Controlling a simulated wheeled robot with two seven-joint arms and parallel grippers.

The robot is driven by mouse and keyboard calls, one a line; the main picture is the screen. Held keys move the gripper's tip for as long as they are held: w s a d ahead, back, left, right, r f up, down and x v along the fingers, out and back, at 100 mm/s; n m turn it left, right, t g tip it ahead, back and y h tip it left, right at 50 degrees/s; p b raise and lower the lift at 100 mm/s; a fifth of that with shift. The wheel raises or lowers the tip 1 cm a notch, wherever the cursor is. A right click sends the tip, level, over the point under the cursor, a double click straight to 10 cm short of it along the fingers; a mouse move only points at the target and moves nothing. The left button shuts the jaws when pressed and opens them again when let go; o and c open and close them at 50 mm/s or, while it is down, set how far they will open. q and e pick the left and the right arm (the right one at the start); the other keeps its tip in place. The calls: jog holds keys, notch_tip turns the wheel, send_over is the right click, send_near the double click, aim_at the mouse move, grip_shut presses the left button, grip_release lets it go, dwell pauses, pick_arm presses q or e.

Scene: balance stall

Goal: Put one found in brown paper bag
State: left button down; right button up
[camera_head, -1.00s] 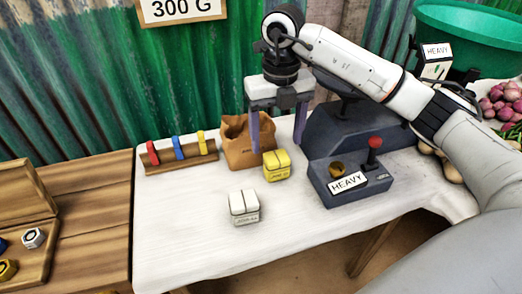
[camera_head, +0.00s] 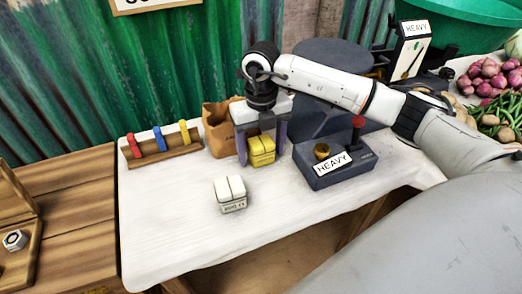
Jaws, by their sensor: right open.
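The brown paper bag (camera_head: 217,132) stands open-topped at the back of the white-covered table, partly hidden behind my right gripper. A yellow block (camera_head: 262,152) with a groove across its top sits just in front and to the right of the bag. A white grooved block (camera_head: 230,194) sits nearer the front edge; the small labels on both blocks are too small to read. My right gripper (camera_head: 262,158) is open and low, one finger on each side of the yellow block. I cannot tell whether the fingers touch it. My left gripper is out of view.
A dark scale base with a HEAVY sign (camera_head: 333,164) and red-knobbed lever stands right of the yellow block. A wooden rack (camera_head: 165,158) with red, blue and yellow pieces stands left of the bag. The table's front left is clear.

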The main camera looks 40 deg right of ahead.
jog(key=shift+r, duration=0.1)
jog(key=c, duration=1.4)
